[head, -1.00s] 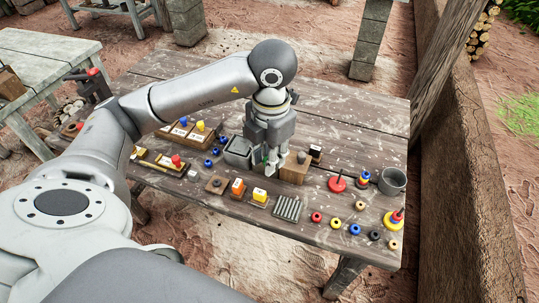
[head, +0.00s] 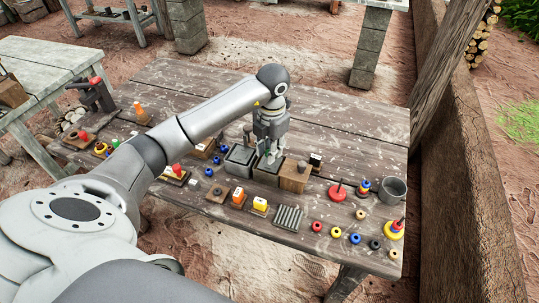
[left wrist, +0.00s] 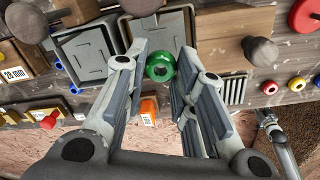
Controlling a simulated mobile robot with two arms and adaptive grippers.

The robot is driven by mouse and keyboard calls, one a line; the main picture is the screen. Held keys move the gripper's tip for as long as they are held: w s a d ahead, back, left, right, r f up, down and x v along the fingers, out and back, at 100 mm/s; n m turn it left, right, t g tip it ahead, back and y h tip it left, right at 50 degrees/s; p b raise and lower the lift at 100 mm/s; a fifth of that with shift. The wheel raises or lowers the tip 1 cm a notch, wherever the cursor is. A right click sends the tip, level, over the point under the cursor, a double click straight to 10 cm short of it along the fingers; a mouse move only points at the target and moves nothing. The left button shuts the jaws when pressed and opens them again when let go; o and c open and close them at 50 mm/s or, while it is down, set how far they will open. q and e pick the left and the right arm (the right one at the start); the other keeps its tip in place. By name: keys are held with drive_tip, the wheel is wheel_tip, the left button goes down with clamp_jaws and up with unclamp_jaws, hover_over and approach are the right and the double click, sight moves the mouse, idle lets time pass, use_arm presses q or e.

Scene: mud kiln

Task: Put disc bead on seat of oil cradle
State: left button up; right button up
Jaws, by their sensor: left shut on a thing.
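My left gripper (head: 268,157) hangs over the two grey square trays near the middle of the table. It is shut on a green ring-shaped disc bead, which shows between the fingertips in the left wrist view (left wrist: 160,67). The left grey tray (head: 239,160) and the right grey tray (head: 264,178) stand side by side; in the left wrist view the right one (left wrist: 187,38) lies just beyond the bead. I cannot tell for sure which thing is the oil cradle. A grey jointed part, seemingly my right gripper (left wrist: 264,117), shows at the right of the wrist view, its jaws unclear.
A wooden block with a dark knob (head: 294,177) stands right of the trays. A ridged grey plate (head: 288,217) and yellow and orange blocks lie in front. Loose rings, a red disc with a peg (head: 338,193) and a grey cup (head: 392,190) are at right.

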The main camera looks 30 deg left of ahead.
use_arm(q)
wheel_tip(320, 180, down, 3)
drive_tip(key=shift+w+a+f+p, duration=0.1)
drive_tip(key=shift+w+f+p, duration=0.1)
drive_tip(key=shift+p, duration=0.35)
drive_tip(key=shift+f, duration=0.15)
drive_tip(key=o, duration=0.5)
drive_tip(key=shift+o, duration=0.2)
wheel_tip(320, 180, up, 12)
drive_tip(key=b, duration=0.1)
drive_tip(key=shift+d+r+b, duration=0.2)
drive_tip(key=shift+d+b, duration=0.1)
drive_tip(key=shift+s, duration=0.1)
